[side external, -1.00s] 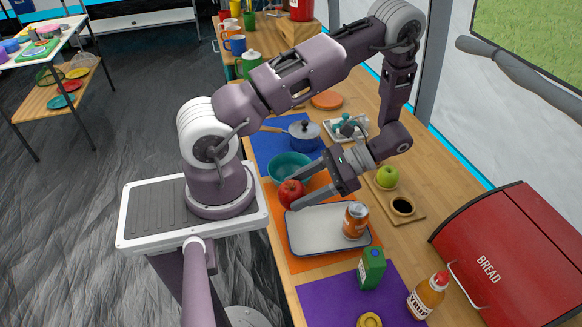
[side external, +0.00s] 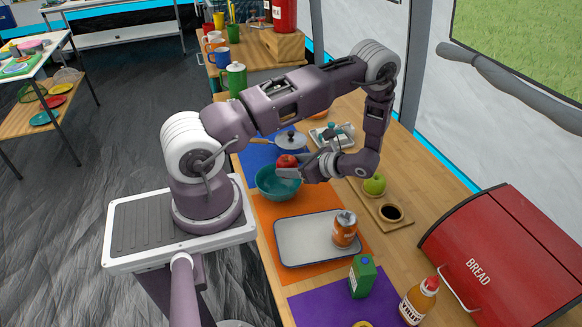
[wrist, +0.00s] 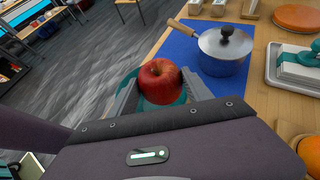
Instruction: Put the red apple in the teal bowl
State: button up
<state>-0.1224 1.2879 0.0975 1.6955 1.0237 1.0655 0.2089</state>
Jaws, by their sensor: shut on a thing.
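The red apple (side external: 287,161) is held between the fingers of my gripper (side external: 288,170), above the teal bowl (side external: 278,187). In the wrist view the apple (wrist: 160,81) sits between the two fingers, with a little of the teal bowl (wrist: 182,97) showing behind and below it. The bowl stands on the orange mat near the table's left edge. The apple looks to be over the bowl's far part; its exact height above the rim is hard to tell. The inside of the bowl is partly hidden by the gripper.
A lidded pot (side external: 291,142) on the blue mat stands just behind the bowl. A red bread box (side external: 515,255) stands far right.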

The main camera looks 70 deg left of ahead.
jog(key=shift+f, duration=0.2)
jog(key=shift+f, duration=0.55)
jog(key=o, duration=1.5)
jog(key=shift+c, duration=0.2)
